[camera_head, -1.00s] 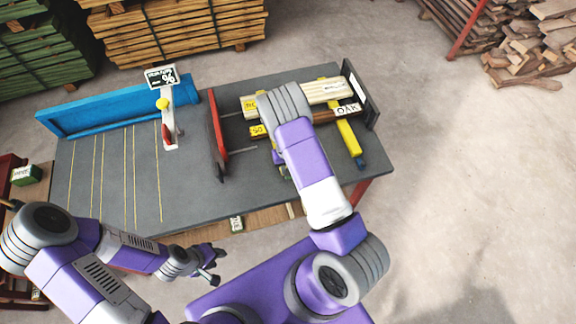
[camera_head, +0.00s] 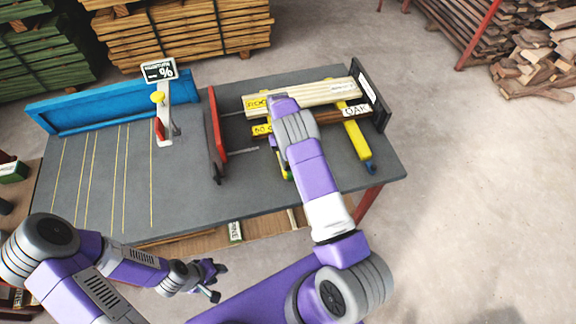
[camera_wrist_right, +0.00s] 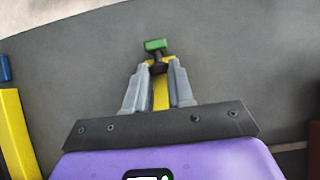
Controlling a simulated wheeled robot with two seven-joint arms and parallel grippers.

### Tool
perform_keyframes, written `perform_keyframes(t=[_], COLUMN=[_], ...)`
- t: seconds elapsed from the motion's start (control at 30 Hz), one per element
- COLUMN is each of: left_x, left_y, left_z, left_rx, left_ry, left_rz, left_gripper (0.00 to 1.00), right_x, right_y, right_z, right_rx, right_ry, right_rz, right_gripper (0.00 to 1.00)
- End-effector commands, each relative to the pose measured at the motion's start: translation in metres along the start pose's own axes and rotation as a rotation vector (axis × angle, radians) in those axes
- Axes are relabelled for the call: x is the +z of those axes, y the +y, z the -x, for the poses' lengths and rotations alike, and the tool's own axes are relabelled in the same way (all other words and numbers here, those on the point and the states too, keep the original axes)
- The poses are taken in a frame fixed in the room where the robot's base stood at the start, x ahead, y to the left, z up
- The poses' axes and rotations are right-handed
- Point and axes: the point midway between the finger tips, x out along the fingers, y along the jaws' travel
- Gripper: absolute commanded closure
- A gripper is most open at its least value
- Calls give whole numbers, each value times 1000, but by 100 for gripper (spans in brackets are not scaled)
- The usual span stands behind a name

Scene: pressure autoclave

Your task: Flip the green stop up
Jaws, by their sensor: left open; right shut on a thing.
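The green stop (camera_wrist_right: 155,45) is a small green block on a short dark stem at the end of a yellow bar (camera_wrist_right: 161,92) in the right wrist view. My right gripper (camera_wrist_right: 160,66) has its grey fingers close on both sides of the stem and bar end, with the green block just beyond the tips. In the head view my right arm hides most of this bar; a bit of green (camera_head: 287,175) shows beside it. My left gripper (camera_head: 215,281) is open and empty, in front of the table's near edge.
A second yellow bar (camera_head: 354,133) with a blue stop (camera_head: 368,168) lies to the right. Pale and brown boards (camera_head: 325,92) lie across the bars, between a red plate (camera_head: 217,125) and a dark end plate (camera_head: 369,95). The grey table (camera_head: 185,190) is clear at front left.

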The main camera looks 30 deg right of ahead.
Motion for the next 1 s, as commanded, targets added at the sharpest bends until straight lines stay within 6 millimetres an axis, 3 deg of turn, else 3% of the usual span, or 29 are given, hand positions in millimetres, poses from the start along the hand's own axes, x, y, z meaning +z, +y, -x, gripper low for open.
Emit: perform_keyframes(t=[0.5,0.53,0.67,1.0], left_x=[0,0,0,0], left_y=[-1,-1,-1,-1], left_z=[-3,-3,-3,-4], left_rx=[0,0,0,0], left_ry=[0,1,0,0], left_rz=[0,0,0,0], left_gripper=[60,60,60,60], right_x=[-1,-1,-1,-1], right_y=[0,0,0,0], right_z=[-2,-2,-2,1], right_rx=[0,0,0,-1], right_ry=[-16,-16,-15,-14], right_rz=[0,0,0,1], right_gripper=[100,73,53,53])
